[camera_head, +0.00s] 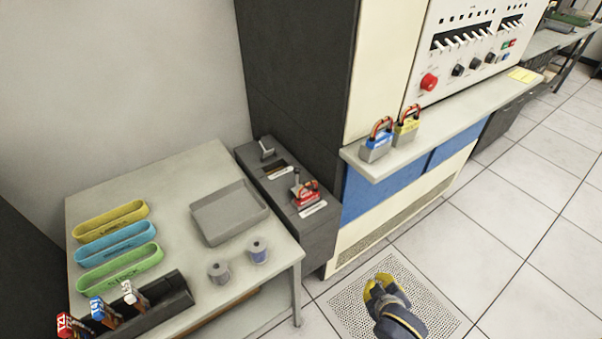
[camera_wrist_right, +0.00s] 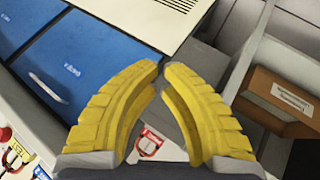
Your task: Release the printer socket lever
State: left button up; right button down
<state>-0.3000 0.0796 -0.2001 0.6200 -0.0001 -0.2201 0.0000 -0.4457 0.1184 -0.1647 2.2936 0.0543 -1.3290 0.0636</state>
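A dark grey socket box (camera_head: 322,231) stands between the table and the dark cabinet in the head view. A grey lever (camera_head: 267,150) stands raised at its back end, beside an empty slot (camera_head: 278,171). Nearer the front, a red plug (camera_head: 307,194) sits on the box, with another light lever (camera_head: 296,178) against it. The labels are too small to read. My right gripper (camera_head: 380,284) is over the perforated floor tile, apart from the box. In the right wrist view its yellow fingers (camera_wrist_right: 162,68) nearly meet, with nothing held. The red plug shows beyond them (camera_wrist_right: 150,144). My left gripper is out of view.
A blue plug (camera_head: 376,146) and a yellow plug (camera_head: 407,127) stand on the console ledge (camera_head: 455,112). The table (camera_head: 180,185) holds an empty grey tray (camera_head: 227,229), coloured oval trays, two small cylinders and a dark rack of plugs. Open floor lies to the right.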

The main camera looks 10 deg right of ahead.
aim_at(299, 170)
jog(key=w+a+r+m+t+y, duration=0.2)
jog(key=w+a+r+t+y, duration=0.4)
jog(key=w+a+r, duration=0.8)
jog(key=w+r, duration=0.3)
jog(key=r, duration=0.1)
jog(key=shift+w+a+r+m+y, duration=0.25)
jog(key=shift+w+a+m+y, duration=0.05)
jog(key=shift+w+y, duration=0.1)
jog(key=x, duration=1.3)
jog(key=shift+w, duration=0.45)
jog(key=shift+w+a+r, duration=0.1)
jog(key=shift+w+a, duration=0.1)
jog(key=shift+w, duration=0.1)
